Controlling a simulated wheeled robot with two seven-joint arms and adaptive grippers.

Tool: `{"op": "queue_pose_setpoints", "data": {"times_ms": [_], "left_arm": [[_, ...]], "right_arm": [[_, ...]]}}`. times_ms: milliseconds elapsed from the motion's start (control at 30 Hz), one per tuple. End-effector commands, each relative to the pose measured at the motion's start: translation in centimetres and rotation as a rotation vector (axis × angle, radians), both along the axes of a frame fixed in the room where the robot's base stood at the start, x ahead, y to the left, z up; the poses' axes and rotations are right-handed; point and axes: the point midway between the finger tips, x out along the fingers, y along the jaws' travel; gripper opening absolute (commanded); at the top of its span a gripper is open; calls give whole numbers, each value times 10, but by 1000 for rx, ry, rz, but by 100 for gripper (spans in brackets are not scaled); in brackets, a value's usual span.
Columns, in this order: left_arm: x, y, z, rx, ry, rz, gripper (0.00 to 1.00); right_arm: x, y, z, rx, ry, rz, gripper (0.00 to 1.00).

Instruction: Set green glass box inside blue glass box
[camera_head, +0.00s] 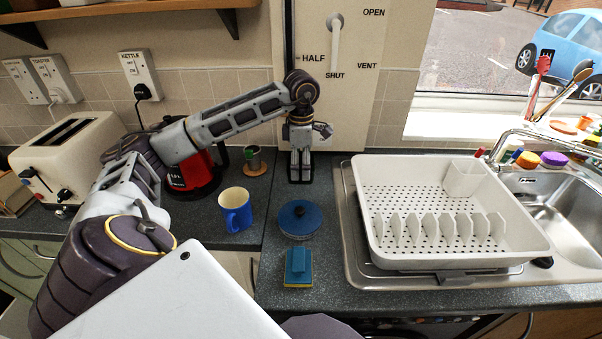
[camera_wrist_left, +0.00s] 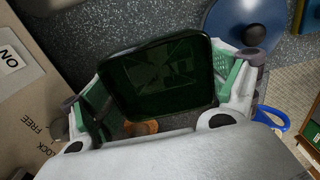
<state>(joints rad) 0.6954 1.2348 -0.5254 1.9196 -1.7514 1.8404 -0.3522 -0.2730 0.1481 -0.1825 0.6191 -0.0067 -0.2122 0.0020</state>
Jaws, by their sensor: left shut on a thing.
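In the left wrist view a dark green glass box (camera_wrist_left: 158,78) with rounded corners sits between the fingers of my left gripper (camera_head: 300,174). The gripper is shut on it. In the head view the gripper points down over the back of the counter, and the box is hard to make out there. I cannot pick out a blue glass box for sure. A blue block with a yellow-green base (camera_head: 298,267) lies near the counter's front edge, in front of the gripper. My right gripper is not in view.
A round blue lid-like thing (camera_head: 300,219) with a dark knob lies between gripper and block. A blue mug (camera_head: 235,210), red kettle (camera_head: 194,174) and toaster (camera_head: 68,156) stand left. A white dish rack (camera_head: 448,208) and sink fill the right. Some counter around the block is clear.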

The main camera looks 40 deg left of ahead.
Motion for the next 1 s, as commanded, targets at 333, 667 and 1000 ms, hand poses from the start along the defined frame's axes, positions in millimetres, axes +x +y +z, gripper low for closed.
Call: {"op": "queue_pose_setpoints", "data": {"times_ms": [333,667,1000], "left_arm": [[0,0,31,-1,-2,0,52],[0,0,34,-2,-1,0,52],[0,0,34,-1,-1,0,52]], "right_arm": [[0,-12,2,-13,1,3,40],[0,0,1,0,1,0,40],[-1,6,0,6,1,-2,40]]}}
